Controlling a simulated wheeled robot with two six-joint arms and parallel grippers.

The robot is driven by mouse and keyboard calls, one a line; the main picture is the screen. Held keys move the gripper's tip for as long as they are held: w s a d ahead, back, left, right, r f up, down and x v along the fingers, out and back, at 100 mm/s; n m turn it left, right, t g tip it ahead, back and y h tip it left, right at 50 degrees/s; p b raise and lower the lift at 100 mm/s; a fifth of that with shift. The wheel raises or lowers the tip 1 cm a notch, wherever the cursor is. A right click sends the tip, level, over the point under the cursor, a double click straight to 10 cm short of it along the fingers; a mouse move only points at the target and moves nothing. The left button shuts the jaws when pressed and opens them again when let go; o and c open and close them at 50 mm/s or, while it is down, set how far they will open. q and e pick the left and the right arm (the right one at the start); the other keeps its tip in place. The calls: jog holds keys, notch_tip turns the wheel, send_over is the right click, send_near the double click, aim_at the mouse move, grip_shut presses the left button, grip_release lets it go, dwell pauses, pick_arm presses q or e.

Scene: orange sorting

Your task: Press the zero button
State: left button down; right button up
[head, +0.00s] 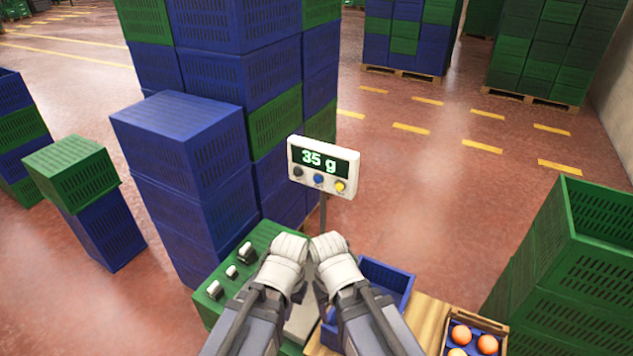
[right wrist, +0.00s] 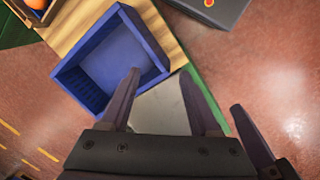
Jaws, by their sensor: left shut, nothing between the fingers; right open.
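The scale display (head: 323,167) stands on a thin post and reads "35 g". Below its screen are a black button (head: 298,172), a blue button (head: 319,179) and a yellow button (head: 340,186). Their labels are too small to read. My left gripper (head: 290,245) is shut and empty, below the display and apart from the buttons. My right gripper (head: 329,246) is close beside it. In the right wrist view my right gripper (right wrist: 161,80) is open and empty, above the pale scale plate (right wrist: 158,110).
A blue tray (head: 398,272) sits right of the scale, with a crate of oranges (head: 494,322) farther right. Metal weights (head: 231,271) stand on a green surface (head: 215,307) at left. Crate stacks rise behind (head: 180,150) and at right (head: 560,290). A grey box (right wrist: 222,12) shows in the right wrist view.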

grip_shut()
dwell(1.2)
